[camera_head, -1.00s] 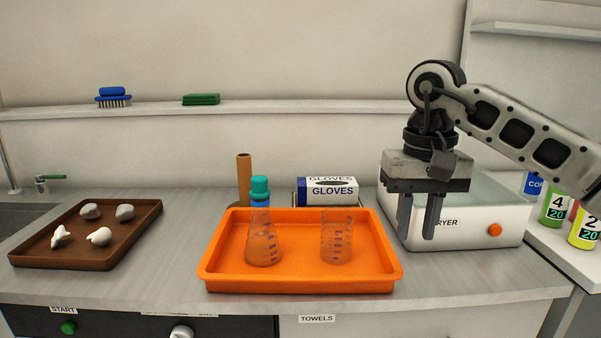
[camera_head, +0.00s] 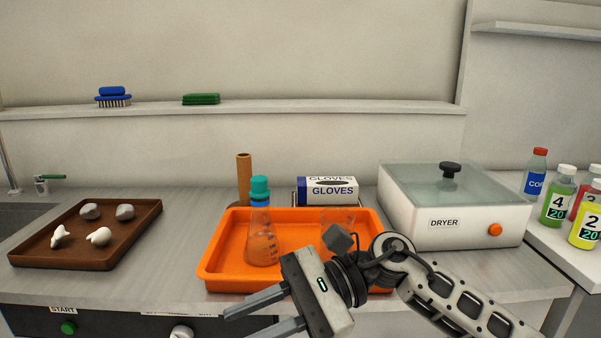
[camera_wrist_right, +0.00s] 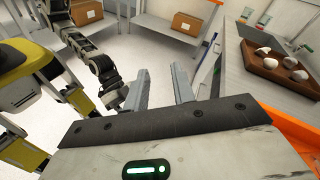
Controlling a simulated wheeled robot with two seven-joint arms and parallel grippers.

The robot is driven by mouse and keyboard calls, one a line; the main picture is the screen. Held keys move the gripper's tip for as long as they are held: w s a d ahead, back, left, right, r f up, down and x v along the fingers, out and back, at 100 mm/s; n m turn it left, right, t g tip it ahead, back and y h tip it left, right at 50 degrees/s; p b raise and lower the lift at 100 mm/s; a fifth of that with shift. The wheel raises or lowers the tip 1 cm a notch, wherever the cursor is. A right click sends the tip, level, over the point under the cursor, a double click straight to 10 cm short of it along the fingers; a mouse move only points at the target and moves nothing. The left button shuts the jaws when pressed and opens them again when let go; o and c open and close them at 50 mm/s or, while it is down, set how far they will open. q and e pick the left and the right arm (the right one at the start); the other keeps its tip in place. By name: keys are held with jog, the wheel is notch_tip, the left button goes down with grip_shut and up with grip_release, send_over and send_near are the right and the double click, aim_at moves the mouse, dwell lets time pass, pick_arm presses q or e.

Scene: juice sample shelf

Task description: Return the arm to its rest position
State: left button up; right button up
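My right gripper (camera_head: 262,315) is low in front of the orange tray (camera_head: 212,262) in the head view. Its two fingers point left and are apart with nothing between them. The right wrist view also shows the open, empty fingers (camera_wrist_right: 163,88). My right forearm and wrist cover the front right of the tray. My left gripper does not show in the head view. A dark arm link of mine shows at the upper left of the right wrist view.
A flask with a teal stopper (camera_head: 262,243) and a partly hidden beaker (camera_head: 338,220) stand in the tray. Nearby are a brown tray (camera_head: 72,257), the glove box (camera_head: 328,191), the white dryer (camera_head: 455,225) and bottles (camera_head: 559,197). Cardboard boxes (camera_wrist_right: 187,23) show beyond.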

jog(key=w+d+f+n+t+y, duration=0.1)
jog(key=w+d+n+t, duration=0.1)
jog(key=n+t, duration=0.75)
jog(key=w+d+f+n+t, duration=0.1)
jog(key=d+n+t, duration=0.3)
jog(key=n, duration=1)
jog(key=w+d+f+n+t+y, duration=0.1)
jog(key=w+f+n+t, duration=0.1)
jog(key=n+t, duration=0.8)
jog(key=s+d+f+m+h, duration=0.2)
jog(key=d+f+m+h, duration=0.4)
jog(key=f+m+h, duration=0.5)
jog(key=s+d+f+m+g+h, duration=0.1)
jog(key=s+d+f+m+g, duration=0.2)
jog(key=s+f+m, duration=0.2)
jog(key=s+d+f+m+g+h+p, duration=0.1)
jog(key=s+d+f+m+g, duration=0.2)
jog(key=s+f+m, duration=0.3)
jog(key=shift+d+f+m+g, duration=0.15)
jog(key=shift+f+m+g, duration=0.2)
jog(key=shift+f+g, duration=0.15)
jog(key=shift+s, duration=0.1)
